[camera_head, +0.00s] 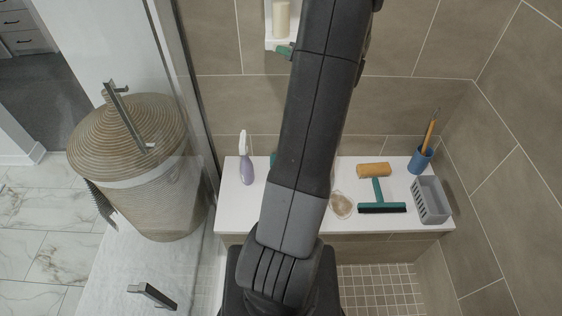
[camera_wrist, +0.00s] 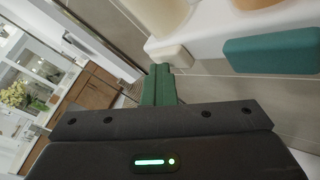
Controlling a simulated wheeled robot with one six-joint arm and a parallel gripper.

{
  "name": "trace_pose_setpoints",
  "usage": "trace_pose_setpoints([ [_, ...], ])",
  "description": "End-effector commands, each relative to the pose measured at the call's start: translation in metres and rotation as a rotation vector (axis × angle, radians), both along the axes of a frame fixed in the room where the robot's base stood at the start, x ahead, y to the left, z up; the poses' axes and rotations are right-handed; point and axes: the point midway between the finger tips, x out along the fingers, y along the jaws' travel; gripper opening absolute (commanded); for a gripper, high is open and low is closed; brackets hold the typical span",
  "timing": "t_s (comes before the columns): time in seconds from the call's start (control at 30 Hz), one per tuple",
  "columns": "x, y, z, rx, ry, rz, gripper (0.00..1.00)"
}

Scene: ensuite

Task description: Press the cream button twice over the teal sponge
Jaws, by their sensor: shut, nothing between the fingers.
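My gripper (camera_wrist: 158,68) shows in the wrist view with its green fingers together and nothing between them. The cream button (camera_wrist: 174,54) is a small pale block on the white wall unit (camera_wrist: 205,28), just by the fingertips; I cannot tell whether they touch. A larger teal block (camera_wrist: 275,52) sits on the same unit, to the right. In the head view my arm hides most of my gripper; a small green piece shows left of the arm, below the wall unit (camera_head: 280,44). A teal bit (camera_head: 273,160) on the bench, perhaps the teal sponge, is mostly hidden by my arm.
The white bench (camera_head: 232,206) holds a lilac bottle (camera_head: 246,168), a soap dish (camera_head: 341,204), a tan roll (camera_head: 374,170), a squeegee (camera_head: 380,207), a grey basket (camera_head: 431,200) and a blue cup (camera_head: 420,160). A wicker hamper (camera_head: 130,135) stands left, beyond glass.

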Motion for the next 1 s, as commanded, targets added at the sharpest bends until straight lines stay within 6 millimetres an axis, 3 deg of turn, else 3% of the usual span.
trace_pose_setpoints([
  [0.43, -0.007, -0.001, 0.001, 0.000, -0.002, -0.002, 0.00],
  [1.0, -0.061, -0.001, 0.001, 0.000, 0.000, -0.001, 0.00],
])
